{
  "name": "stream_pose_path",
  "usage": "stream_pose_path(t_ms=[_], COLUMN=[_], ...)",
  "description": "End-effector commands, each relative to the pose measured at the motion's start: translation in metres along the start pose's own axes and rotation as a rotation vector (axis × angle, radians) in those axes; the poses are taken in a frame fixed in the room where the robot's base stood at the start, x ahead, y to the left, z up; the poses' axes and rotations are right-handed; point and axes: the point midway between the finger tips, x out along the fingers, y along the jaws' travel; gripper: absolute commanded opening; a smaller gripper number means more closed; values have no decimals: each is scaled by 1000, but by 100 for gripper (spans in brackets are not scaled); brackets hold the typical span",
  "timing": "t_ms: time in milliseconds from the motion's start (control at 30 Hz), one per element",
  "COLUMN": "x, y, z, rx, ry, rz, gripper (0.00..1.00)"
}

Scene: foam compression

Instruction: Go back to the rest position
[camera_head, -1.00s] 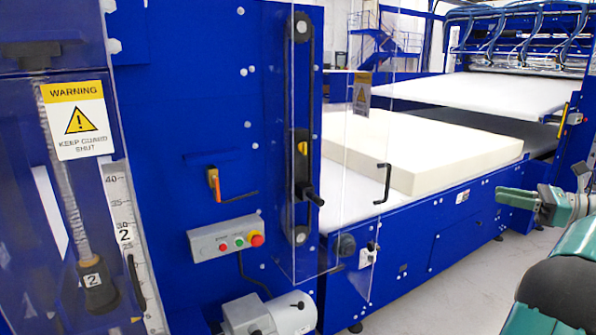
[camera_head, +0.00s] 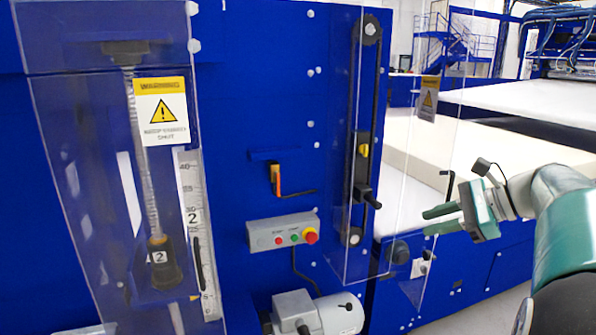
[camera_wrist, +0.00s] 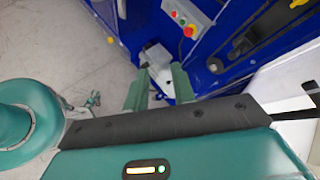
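My gripper (camera_head: 440,219) is at the right in the head view, at the end of my green and grey arm, pointing left. Its two fingers are apart with nothing between them. In the wrist view the two green fingers (camera_wrist: 160,88) also stand apart and empty, above the grey motor and floor. The gripper appears in front of the blue machine, close in the picture to the edge of the clear guard (camera_head: 395,150). No contact shows. My arm partly hides the cream foam block (camera_head: 490,150) on the white bed.
The blue machine carries a control box (camera_head: 283,233) with red and green buttons, and a belt slide (camera_head: 360,130) behind the clear guard. A warning sign (camera_head: 163,112) and a scale (camera_head: 195,220) are at the left. A grey motor (camera_head: 318,313) sits low. Grey floor (camera_wrist: 50,45) is open in the wrist view.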

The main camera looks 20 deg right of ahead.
Motion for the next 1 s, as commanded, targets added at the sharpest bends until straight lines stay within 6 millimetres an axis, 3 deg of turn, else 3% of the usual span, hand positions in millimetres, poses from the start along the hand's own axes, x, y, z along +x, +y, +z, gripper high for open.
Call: stream_pose_path(t_ms=[33, 100, 300, 600, 800, 1000], x=[22, 47, 100, 132, 139, 140], y=[19, 46, 133, 248, 286, 293], z=[18, 34, 66, 72, 64, 61], rx=[-89, -222, -668, -1470, -1876, -1966], ry=[41, 104, 257, 414, 464, 475], rz=[50, 120, 321, 591, 691, 715], gripper=[26, 26, 26, 26, 26, 26])
